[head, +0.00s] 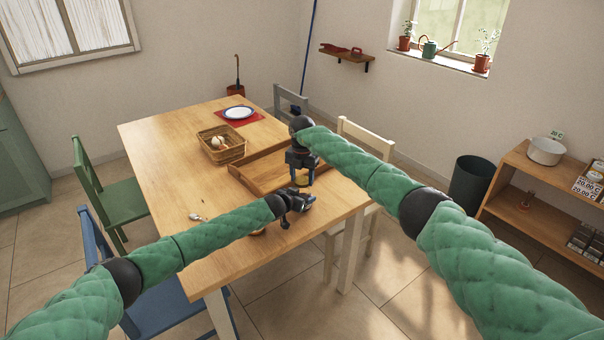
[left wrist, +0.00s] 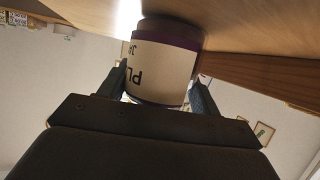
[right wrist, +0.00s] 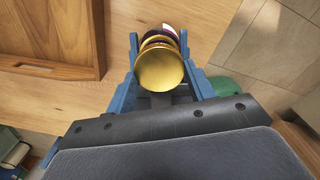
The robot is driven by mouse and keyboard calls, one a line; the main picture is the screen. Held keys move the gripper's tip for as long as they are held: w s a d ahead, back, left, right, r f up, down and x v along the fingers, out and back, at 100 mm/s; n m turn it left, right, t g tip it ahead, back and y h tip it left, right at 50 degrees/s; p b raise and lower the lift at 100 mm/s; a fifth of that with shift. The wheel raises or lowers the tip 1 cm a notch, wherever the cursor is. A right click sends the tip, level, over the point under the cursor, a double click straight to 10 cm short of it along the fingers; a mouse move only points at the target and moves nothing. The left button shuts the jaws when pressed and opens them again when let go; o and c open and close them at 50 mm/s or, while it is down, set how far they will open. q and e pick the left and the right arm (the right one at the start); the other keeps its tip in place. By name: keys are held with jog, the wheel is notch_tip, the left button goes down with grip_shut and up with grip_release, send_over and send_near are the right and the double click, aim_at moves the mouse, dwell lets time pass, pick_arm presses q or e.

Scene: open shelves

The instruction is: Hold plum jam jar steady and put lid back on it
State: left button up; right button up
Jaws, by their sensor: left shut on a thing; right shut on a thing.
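The plum jam jar (left wrist: 160,70), with a cream label reading "PL" upside down and purple jam showing, is between the fingers of my left gripper (left wrist: 158,84). In the head view my left gripper (head: 306,202) is near the table's front right corner and hides most of the jar. My right gripper (right wrist: 160,62) is shut on the round gold lid (right wrist: 159,70). The jar's purple and white side (right wrist: 160,38) shows just behind the lid. In the head view my right gripper (head: 302,181) is right above the left one. I cannot tell whether lid and jar touch.
The wooden table (head: 165,150) carries a shallow wooden tray (head: 262,170) close behind the grippers, a wicker basket (head: 222,150), a plate (head: 239,112) on a red mat and a spoon (head: 195,217). A cream chair (head: 365,135) stands at the right side. The table's left part is mostly clear.

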aim_at(301, 180)
jog(key=shift+f, duration=0.15)
dwell(0.4)
jog(key=shift+f, duration=0.8)
jog(key=shift+f, duration=0.5)
dwell(0.3)
pick_arm(q)
grip_shut()
pick_arm(e)
jog(key=m, duration=0.4)
jog(key=shift+a, duration=0.1)
jog(key=m, duration=0.5)
jog(key=shift+w+m, duration=0.15)
jog(key=shift+m, duration=0.25)
